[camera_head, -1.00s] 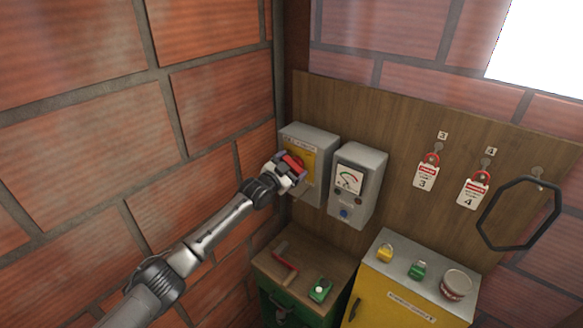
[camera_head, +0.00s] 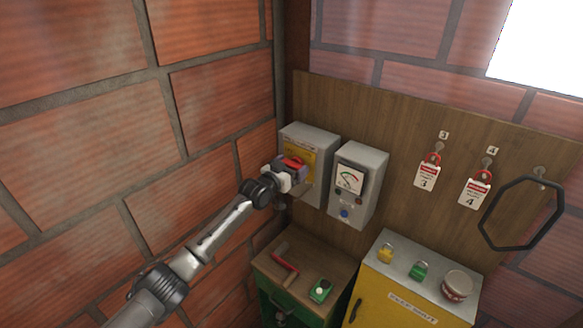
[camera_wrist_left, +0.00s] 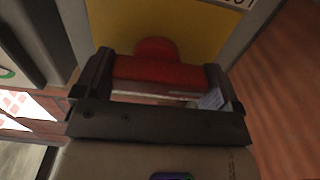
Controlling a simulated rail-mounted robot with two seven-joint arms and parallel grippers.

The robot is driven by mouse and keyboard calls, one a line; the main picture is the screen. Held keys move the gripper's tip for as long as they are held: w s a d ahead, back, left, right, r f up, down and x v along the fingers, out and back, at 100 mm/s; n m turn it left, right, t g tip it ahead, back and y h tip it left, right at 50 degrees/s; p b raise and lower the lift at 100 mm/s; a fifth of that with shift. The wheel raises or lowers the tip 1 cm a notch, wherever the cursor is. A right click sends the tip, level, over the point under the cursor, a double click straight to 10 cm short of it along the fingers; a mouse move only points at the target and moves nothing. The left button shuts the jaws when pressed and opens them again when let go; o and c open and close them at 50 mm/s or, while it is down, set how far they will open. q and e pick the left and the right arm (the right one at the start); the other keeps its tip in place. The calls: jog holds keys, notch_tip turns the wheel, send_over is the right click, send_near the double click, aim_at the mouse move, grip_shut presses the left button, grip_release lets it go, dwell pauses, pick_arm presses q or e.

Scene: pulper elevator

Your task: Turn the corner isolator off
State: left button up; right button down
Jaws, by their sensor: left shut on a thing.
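The corner isolator is a grey box (camera_head: 318,138) with a yellow face plate, mounted on the wooden board by the brick corner. Its red handle (camera_head: 292,162) shows at the front of the plate, and it also shows as a red bar in the left wrist view (camera_wrist_left: 160,72). My left gripper (camera_head: 295,170) is at the handle, its fingers on both ends of the red bar, shut on it. The handle lies across the picture in the wrist view. Part of the handle is hidden by the gripper in the head view. My right gripper is not in view.
A grey meter box (camera_head: 357,185) hangs just right of the isolator. Below stand a green cabinet (camera_head: 300,262) with a red-handled tool and a green device on top, and a yellow cabinet (camera_head: 410,290) with padlocks and a tin. Tags (camera_head: 428,174) hang at right.

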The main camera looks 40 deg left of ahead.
pick_arm(q)
jog(key=o, duration=0.6)
jog(key=shift+o, duration=0.2)
jog(key=s+b, duration=0.2)
jog(key=s, duration=1.2)
jog(key=shift+w, duration=0.1)
